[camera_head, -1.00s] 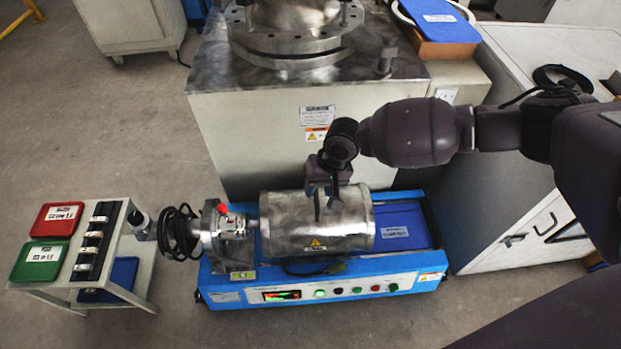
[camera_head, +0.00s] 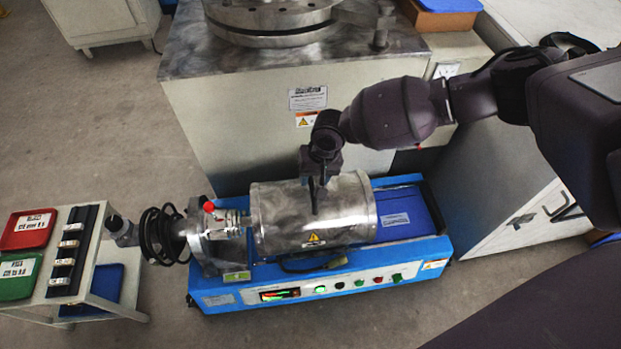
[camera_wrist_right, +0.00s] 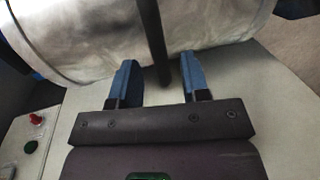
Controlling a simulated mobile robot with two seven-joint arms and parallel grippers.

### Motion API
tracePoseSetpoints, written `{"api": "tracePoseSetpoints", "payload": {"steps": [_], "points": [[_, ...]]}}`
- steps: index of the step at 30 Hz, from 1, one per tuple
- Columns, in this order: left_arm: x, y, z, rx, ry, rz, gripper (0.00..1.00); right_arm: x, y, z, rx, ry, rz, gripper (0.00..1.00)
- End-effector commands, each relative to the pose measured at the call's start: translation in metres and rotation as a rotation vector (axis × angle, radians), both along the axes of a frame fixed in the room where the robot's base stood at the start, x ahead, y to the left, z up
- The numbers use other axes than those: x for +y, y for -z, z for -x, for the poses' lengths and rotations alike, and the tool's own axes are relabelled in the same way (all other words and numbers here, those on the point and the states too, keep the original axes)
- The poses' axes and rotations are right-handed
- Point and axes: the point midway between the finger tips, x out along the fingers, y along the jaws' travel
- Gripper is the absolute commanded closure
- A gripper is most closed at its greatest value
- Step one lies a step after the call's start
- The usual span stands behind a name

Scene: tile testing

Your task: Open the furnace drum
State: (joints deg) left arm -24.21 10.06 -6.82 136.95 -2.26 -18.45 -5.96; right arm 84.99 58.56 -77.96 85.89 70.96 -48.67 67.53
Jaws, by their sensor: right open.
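The furnace drum (camera_head: 347,208) is a shiny metal cylinder lying on its side on a blue machine base (camera_head: 330,292). It also shows at the top of the right wrist view (camera_wrist_right: 95,35). A dark rod-like handle (camera_wrist_right: 152,40) runs down the drum's front there. My right gripper (camera_head: 318,200) is over the drum's middle. In the right wrist view its two blue fingertips (camera_wrist_right: 157,75) are apart, with the handle's lower end between them and no visible grip on it. Whether the fingers touch the drum is unclear. My left gripper is not in view.
A large grey cabinet (camera_head: 240,125) with a flanged metal vessel stands behind the machine. A small cart (camera_head: 90,275) with red and green boxes is at the left. A red-tipped valve (camera_head: 209,206) and black hose (camera_head: 160,235) are at the drum's left end. Open floor lies in front.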

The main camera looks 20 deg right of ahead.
Motion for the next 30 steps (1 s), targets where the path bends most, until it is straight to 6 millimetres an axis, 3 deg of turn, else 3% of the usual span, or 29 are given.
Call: {"api": "tracePoseSetpoints", "payload": {"steps": [3, 14, 15, 23, 30], "points": [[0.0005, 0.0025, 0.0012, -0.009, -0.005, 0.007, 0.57, 0.0018, 0.0118, 0.0003, 0.002, 0.0, 0.0, 0.58], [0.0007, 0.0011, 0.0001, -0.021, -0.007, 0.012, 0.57, 0.0025, 0.0125, -0.0018, -0.003, 0.0, 0.0, 0.58], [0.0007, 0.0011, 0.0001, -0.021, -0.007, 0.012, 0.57, 0.0025, 0.0126, -0.0017, -0.003, 0.0, 0.0, 0.59], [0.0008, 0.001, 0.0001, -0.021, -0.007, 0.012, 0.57, 0.0024, 0.0128, -0.0014, -0.002, -0.001, 0.0, 0.99], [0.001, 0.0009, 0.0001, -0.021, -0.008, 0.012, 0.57, 0.0025, 0.0129, -0.0012, -0.002, -0.001, 0.0, 1.0]]}}
